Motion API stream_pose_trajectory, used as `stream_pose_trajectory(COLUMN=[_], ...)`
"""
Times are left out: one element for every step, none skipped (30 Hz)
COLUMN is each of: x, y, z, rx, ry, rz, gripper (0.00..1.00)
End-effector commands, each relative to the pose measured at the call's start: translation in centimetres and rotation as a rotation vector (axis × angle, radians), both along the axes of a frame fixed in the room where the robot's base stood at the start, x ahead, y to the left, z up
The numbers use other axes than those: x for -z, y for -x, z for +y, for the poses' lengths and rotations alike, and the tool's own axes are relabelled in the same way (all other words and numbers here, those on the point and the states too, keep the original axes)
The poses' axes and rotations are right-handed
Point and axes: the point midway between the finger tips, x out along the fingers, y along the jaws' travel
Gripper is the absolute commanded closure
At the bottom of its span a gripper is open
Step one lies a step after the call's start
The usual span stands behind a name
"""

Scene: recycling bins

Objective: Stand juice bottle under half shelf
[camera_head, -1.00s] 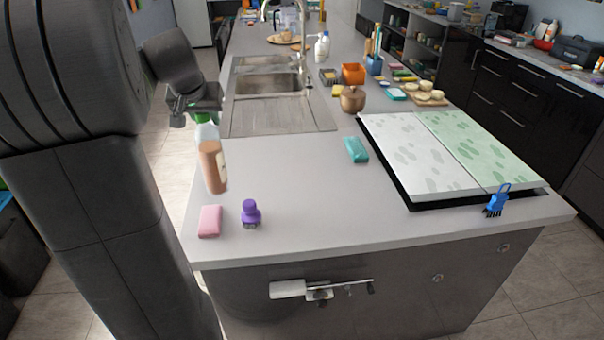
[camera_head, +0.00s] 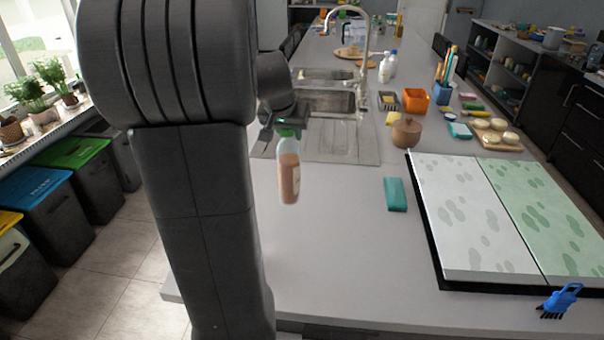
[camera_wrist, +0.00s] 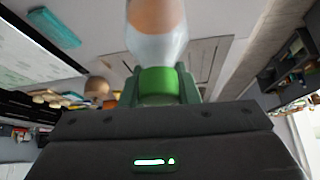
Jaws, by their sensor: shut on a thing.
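The juice bottle (camera_head: 288,172) has a green cap, a clear neck and an orange-brown lower part. It hangs upright over the grey counter near the sink in the head view. My gripper (camera_head: 287,130) is shut on it at the cap. In the wrist view the bottle (camera_wrist: 158,45) points away from my gripper (camera_wrist: 159,88), whose green fingers lie on both sides of the cap. I cannot tell the exact gap between the bottle's base and the counter. No half shelf can be made out for certain.
A teal sponge (camera_head: 395,194), a large patterned board (camera_head: 462,215) and a blue brush (camera_head: 560,300) lie on the counter (camera_head: 340,260). A wooden pot (camera_head: 406,133) and an orange container (camera_head: 415,101) stand behind. Bins (camera_head: 78,165) stand at left. Dark open shelving (camera_head: 510,75) is at back right.

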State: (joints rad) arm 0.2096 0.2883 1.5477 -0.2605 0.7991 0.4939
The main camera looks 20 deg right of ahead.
Motion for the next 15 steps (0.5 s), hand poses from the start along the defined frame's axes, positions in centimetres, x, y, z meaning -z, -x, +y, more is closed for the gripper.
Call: stream_pose_trajectory(x=[0.8, 1.2, 1.8, 2.1, 2.3, 2.6, 2.8, 3.1, 3.7, 4.1, 4.6, 5.2, 5.5, 5.8, 6.1], y=[0.0, 0.0, 0.0, 0.0, 0.0, 0.0, 0.0, 0.0, 0.0, 0.0, 0.0, 0.0, 0.0, 0.0, 0.0], z=[0.0, 0.0, 0.0, 0.0, 0.0, 0.0, 0.0, 0.0, 0.0, 0.0, 0.0, 0.0, 0.0, 0.0, 0.0], rx=[0.001, 0.0, 0.0, 0.001, 0.0, -0.001, 0.0, 0.001, 0.0, 0.0, 0.0, 0.0, 0.0, 0.0, 0.0], ry=[0.0, -0.001, 0.001, 0.001, 0.002, 0.002, 0.001, 0.001, 0.0, 0.0, 0.0, 0.001, 0.001, 0.001, 0.001], rz=[0.001, 0.001, -0.001, 0.0, 0.0, -0.001, -0.002, 0.0, 0.0, 0.0, 0.0, 0.002, 0.002, -0.001, -0.001], gripper=[1.0, 1.0, 1.0, 1.0, 1.0, 1.0, 1.0, 1.0, 1.0, 1.0, 1.0, 1.0, 1.0, 1.0, 1.0])
